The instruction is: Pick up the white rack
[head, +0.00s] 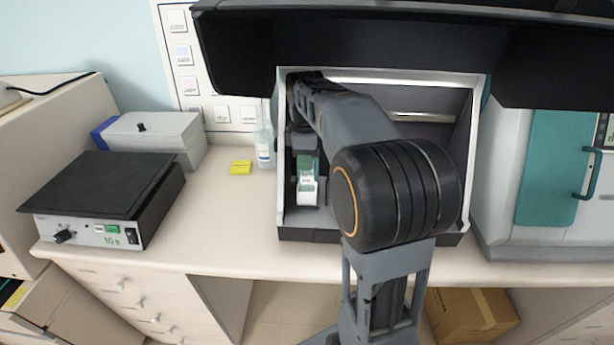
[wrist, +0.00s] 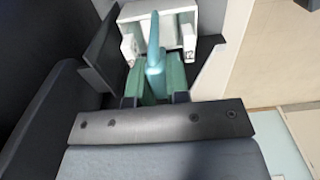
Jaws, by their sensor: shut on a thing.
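The white rack (head: 307,190) is inside the open-fronted machine, at its left side. It also shows at the top of the wrist view (wrist: 178,17), with small dark marks on its ends. A green handle part stands up from it, and in the wrist view this teal-green part (wrist: 155,58) lies between my fingers. My gripper (head: 306,160) reaches down into the machine and is shut on the rack at this green part. My arm hides much of the machine's interior. I cannot tell whether the rack touches the floor beneath it.
The machine's left wall (head: 282,150) is close beside the rack, and its dark raised lid (head: 400,45) hangs above. A clear bottle (head: 263,145) and a yellow note pad (head: 241,167) stand left of it. A black-topped device (head: 95,195) sits further left.

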